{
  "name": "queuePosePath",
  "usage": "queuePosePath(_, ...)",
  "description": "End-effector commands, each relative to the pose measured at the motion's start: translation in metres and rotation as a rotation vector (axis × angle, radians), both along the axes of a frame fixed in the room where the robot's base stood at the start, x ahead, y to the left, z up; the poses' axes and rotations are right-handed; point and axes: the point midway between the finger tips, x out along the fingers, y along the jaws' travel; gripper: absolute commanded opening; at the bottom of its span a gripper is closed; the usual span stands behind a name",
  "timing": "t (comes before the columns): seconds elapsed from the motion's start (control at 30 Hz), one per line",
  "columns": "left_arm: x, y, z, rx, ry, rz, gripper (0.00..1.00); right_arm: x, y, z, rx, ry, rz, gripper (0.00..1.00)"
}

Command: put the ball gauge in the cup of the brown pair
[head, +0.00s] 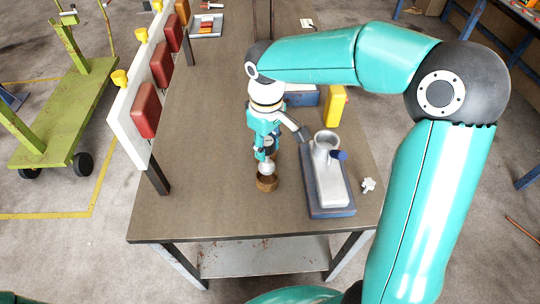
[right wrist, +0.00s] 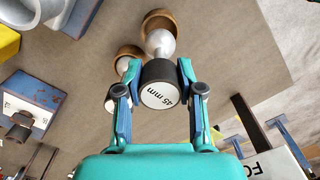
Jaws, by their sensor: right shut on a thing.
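My right gripper (head: 266,148) is shut on the ball gauge, over the table's middle. The gauge's silver ball (head: 267,168) points down at a round brown cup (head: 267,184). In the right wrist view my gripper (right wrist: 159,78) grips the gauge's black handle, whose white end reads "45 mm" (right wrist: 157,95). The ball (right wrist: 160,43) overlaps the rim of one brown cup (right wrist: 158,17); I cannot tell whether it touches. My left gripper is out of view.
A grey casting on a blue base (head: 330,180) stands close to the right of the cups, with a yellow block (head: 335,105) behind it. A white board with red boxes (head: 135,110) lines the left edge. The table's front left is clear.

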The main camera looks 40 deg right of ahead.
Motion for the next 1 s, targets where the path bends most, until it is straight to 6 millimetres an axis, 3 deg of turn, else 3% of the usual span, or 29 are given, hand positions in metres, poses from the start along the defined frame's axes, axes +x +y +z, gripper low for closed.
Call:
queuePosePath(0.43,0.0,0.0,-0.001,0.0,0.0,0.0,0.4,0.0,-0.001,-0.043,0.0,-0.002,-0.001,0.0)
queuePosePath(0.8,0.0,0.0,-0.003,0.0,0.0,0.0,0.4,0.0,-0.001,-0.047,0.0,-0.004,-0.002,0.0)
queuePosePath(0.83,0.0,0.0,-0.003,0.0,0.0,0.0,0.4,0.0,-0.001,-0.047,0.0,-0.001,-0.002,0.4)
queuePosePath(0.97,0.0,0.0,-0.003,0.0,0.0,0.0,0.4,0.0,-0.001,-0.047,0.0,-0.001,-0.002,0.62)
queuePosePath(1.0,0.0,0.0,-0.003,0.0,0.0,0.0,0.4,0.0,-0.001,-0.047,0.0,-0.001,-0.002,0.62)
